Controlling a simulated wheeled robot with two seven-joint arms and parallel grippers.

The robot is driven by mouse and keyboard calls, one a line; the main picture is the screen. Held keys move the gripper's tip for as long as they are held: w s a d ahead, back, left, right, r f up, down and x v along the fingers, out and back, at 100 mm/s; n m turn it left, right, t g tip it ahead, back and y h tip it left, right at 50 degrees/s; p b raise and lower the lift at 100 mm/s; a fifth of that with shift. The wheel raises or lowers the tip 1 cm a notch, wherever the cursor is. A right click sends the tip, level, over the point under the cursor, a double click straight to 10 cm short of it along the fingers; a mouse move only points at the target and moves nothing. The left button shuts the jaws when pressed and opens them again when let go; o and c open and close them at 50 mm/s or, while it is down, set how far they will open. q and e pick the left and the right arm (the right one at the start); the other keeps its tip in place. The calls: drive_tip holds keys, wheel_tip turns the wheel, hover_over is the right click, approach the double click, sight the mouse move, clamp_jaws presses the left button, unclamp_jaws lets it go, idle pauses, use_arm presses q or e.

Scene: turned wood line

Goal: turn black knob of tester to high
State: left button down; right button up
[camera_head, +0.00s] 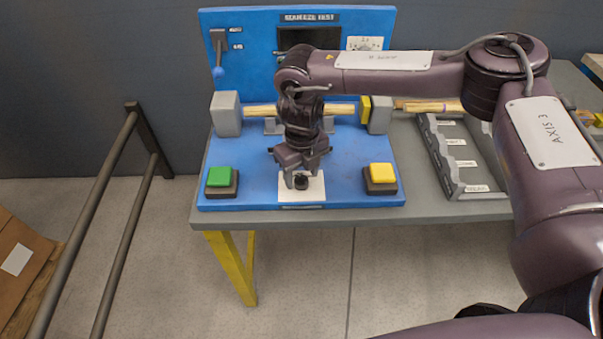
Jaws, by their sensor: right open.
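The blue tester (345,190) stands on a grey table and has an upright back panel headed "SQUEEZE TEST". Its small black knob (301,183) sits on a white plate (314,193) at the middle of the front edge. My right gripper (302,180) points down over the knob, with its open fingers at either side of it. I cannot tell whether the fingers touch the knob. The knob's pointer and any scale marks are too small or hidden to read. My left gripper is not in view.
A green button (219,177) and a yellow button (381,174) flank the plate. A wooden rod (262,110) lies between grey blocks behind the gripper. A lever (218,56) is on the back panel. A grey labelled rack (450,155) stands to the right.

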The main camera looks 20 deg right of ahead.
drive_tip(key=shift+f, duration=0.7)
drive_tip(key=c, duration=1)
